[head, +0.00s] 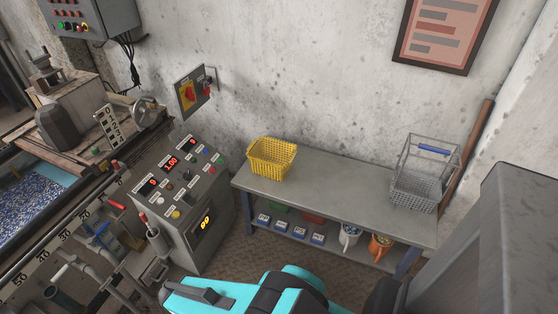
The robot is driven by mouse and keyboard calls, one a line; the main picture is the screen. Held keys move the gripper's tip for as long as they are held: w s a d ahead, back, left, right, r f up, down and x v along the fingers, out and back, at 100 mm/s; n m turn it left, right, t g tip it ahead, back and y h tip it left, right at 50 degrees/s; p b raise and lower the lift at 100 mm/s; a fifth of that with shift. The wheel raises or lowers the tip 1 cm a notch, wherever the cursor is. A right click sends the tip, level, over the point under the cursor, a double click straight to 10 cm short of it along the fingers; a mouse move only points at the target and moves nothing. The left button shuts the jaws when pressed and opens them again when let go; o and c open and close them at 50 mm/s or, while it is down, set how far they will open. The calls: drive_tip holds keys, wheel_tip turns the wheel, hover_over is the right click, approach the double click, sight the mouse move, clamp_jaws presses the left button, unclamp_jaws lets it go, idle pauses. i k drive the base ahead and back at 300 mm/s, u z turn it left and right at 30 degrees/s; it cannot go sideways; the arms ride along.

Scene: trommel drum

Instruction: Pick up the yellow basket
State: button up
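The yellow basket (271,158) is an open mesh basket. It stands upright on the left end of the grey metal bench (330,193), close to the wall. Nothing is touching it except the bench top, and its inside looks empty. Parts of my teal and black arm cross the bottom of the head view, in front of the bench and apart from the basket. I cannot make out my gripper's fingertips in this view.
A grey wire basket (412,190) with a blue handle stands at the bench's right end. The bench top between the baskets is clear. A control console (184,195) stands close to the left. Small bins and jugs sit on the lower shelf. A large grey block (510,240) is at right.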

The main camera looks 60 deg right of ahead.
sight(271, 158)
drive_tip(key=u, duration=0.85)
drive_tip(key=k, duration=0.15)
drive_tip(key=z, duration=2.85)
drive_tip(key=k, duration=0.6)
drive_tip(key=u, duration=0.2)
drive_tip(key=i, duration=0.6)
drive_tip(key=z, duration=0.1)
